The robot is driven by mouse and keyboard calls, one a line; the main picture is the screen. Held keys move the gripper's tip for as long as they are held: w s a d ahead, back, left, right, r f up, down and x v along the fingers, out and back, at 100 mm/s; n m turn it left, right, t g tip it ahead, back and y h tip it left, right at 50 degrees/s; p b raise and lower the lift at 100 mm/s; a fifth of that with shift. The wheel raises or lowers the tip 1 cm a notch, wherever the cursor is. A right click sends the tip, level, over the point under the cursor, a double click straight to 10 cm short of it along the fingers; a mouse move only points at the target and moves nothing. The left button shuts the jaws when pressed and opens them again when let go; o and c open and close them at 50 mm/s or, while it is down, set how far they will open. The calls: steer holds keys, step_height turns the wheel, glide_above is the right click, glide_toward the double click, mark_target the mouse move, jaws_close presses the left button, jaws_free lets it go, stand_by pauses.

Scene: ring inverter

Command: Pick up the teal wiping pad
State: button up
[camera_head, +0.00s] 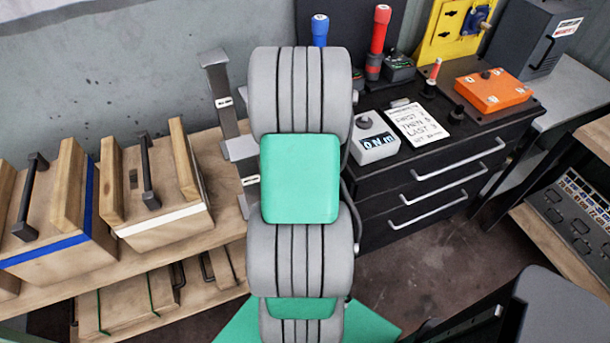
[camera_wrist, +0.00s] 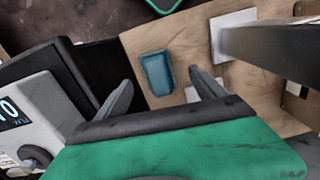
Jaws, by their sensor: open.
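The teal wiping pad (camera_wrist: 156,72) is a small rectangular block with a lighter rim, lying on a wooden surface (camera_wrist: 190,45) in the wrist view. My gripper (camera_wrist: 160,78) is open, with one grey finger to the lower left and the other to the lower right of the pad in the picture. The pad shows between and beyond the fingertips, and nothing is held. How high the fingers are above it cannot be told. In the head view I cannot make out the pad, and my arm covers the middle of the picture.
A white device with a display (camera_head: 375,139) stands on the black drawer cabinet (camera_head: 420,170) and shows close at left in the wrist view. A grey metal post (camera_head: 220,95) rises by the wooden shelf. Wooden boxes with handles (camera_head: 155,185) fill the left.

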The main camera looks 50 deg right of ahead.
steer(key=shift+w+d+f, duration=0.15)
steer(key=shift+d+f, duration=0.1)
steer(key=shift+d, duration=0.3)
steer(key=shift+w+d+f, duration=0.15)
steer(key=shift+d+f, duration=0.05)
steer(key=shift+d, duration=0.35)
steer(key=f, duration=0.2)
steer(key=f+p, duration=0.1)
steer(key=f, duration=0.3)
steer(key=shift+a+f, duration=0.35)
steer(key=shift+a, duration=0.05)
steer(key=shift+w, duration=0.1)
steer(key=c, duration=1.5)
steer(key=shift+r, duration=0.1)
steer(key=shift+c, duration=0.2)
step_height(320, 180, up, 10)
steer(key=shift+f+b, duration=0.1)
steer(key=shift+b, duration=0.25)
